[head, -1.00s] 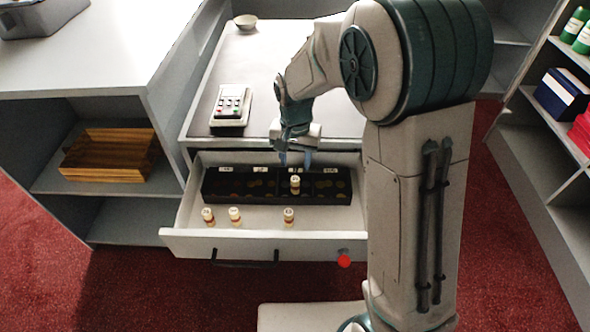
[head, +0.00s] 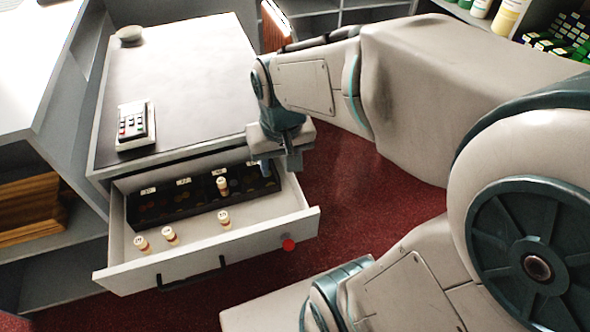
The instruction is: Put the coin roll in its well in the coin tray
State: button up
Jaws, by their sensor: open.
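The black coin tray (head: 205,205) lies in the open drawer, with several labelled wells along its length. One coin roll (head: 222,187), pale with a reddish-brown band, stands upright in the third well from the left. Three similar rolls stand on the drawer floor in front of the tray: a left one (head: 142,243), a middle one (head: 170,235) and a right one (head: 224,219). My gripper (head: 280,166) is open, pointing down above the tray's right end, apart from the rolls. It holds no roll that I can see, and it partly hides the tray's right end.
The counter (head: 190,75) behind carries a card terminal (head: 135,125) and a small bowl (head: 130,34). A wooden tray (head: 32,208) sits on the left shelf. Red carpet lies right of the drawer.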

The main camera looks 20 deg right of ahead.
jog(key=shift+n, duration=0.4)
jog(key=s, duration=0.1)
jog(key=s+d, duration=0.1)
jog(key=s, duration=0.2)
jog(key=shift+s+d, duration=0.3)
jog(key=shift+d, duration=0.1)
dwell(0.4)
